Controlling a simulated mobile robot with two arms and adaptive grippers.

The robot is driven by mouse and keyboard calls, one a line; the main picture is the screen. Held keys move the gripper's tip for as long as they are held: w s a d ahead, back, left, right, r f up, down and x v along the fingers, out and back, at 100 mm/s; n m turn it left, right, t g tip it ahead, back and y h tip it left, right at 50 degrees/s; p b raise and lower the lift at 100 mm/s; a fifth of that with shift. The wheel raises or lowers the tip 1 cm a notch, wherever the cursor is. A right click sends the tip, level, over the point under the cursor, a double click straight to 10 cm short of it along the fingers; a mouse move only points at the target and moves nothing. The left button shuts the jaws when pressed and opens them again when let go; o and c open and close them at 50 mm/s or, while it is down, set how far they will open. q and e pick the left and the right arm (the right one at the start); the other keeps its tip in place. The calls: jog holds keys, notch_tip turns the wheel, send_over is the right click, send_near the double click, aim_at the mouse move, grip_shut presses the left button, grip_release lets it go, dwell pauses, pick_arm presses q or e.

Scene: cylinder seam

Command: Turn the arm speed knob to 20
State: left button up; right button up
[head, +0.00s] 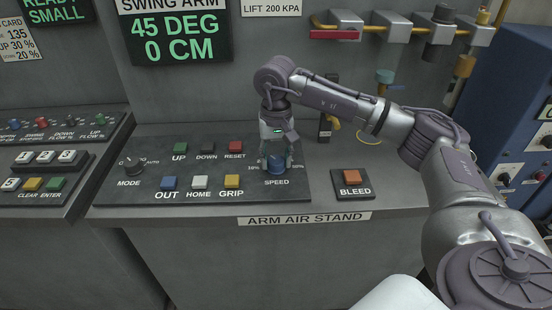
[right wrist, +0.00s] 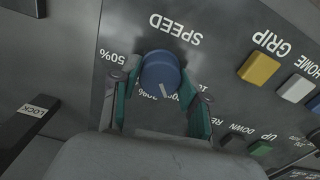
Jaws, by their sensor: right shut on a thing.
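The blue speed knob (head: 276,168) sits on the dark control panel above the SPEED label. My right gripper (head: 276,160) reaches down over it with one finger on each side, shut on the knob. In the right wrist view the round knob (right wrist: 160,70) shows between the teal fingers of my right gripper (right wrist: 157,84). Its white pointer mark points toward the gripper, slightly right of straight down in that view. A 50% label shows to its left, and labels on the gripper side are partly hidden. My left gripper is not in view.
The GRIP button (head: 232,181) and RESET button (head: 235,146) are left of the knob. An orange BLEED button (head: 352,177) stands to its right. A MODE knob (head: 134,166) is at the far left. The display (head: 181,37) reads 45 DEG, 0 CM.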

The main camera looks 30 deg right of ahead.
aim_at(276, 160)
jog(key=shift+w+r, duration=0.1)
jog(key=o, duration=1.2)
jog(key=shift+c, duration=0.2)
notch_tip(276, 160, up, 12)
